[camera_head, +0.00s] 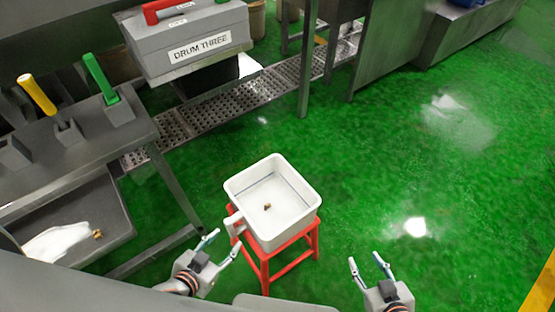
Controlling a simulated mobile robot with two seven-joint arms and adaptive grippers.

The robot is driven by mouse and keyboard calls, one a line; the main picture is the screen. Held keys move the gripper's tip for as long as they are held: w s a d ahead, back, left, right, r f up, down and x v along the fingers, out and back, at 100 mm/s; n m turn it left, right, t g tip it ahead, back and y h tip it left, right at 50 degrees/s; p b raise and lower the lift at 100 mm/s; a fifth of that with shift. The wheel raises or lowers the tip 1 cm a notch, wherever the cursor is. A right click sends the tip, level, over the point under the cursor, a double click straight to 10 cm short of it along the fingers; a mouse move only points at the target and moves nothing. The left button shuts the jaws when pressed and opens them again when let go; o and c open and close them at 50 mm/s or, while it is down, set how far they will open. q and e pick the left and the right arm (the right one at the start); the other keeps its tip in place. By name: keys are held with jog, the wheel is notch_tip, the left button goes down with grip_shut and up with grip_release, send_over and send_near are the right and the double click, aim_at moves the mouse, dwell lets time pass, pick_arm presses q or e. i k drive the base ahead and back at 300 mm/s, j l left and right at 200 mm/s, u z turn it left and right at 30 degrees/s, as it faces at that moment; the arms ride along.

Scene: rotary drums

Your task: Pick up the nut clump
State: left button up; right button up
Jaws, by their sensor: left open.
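A small brown clump (267,206) lies on the floor of a white bin (300,184), near its middle. Another small brown-yellow clump (97,234) lies on the grey tray (112,210) at the left, beside a white scoop-like thing (58,241). I cannot tell from their look which is the nut clump. My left gripper (224,242) is open and empty, just in front of the bin's left corner, near its handle. My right gripper (365,258) is open and empty over the green floor, right of the bin and apart from it.
The bin stands on a red stool (291,255). At the left is a grey bench with a yellow lever (37,95) and a green lever (101,78). A grey box labelled DRUM THREE (190,45) is behind. The green floor at right is clear.

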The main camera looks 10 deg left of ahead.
aim_at(96, 234)
jog(key=k+j+u, duration=0.1)
jog(key=u, duration=0.3)
jog(key=j+u, duration=0.6)
jog(key=u, duration=0.15)
jog(key=i+j+u, duration=0.1)
jog(key=u, duration=0.25)
jog(key=k+j+z, duration=0.1)
jog(key=k+z, duration=0.45)
jog(key=i, duration=0.5)
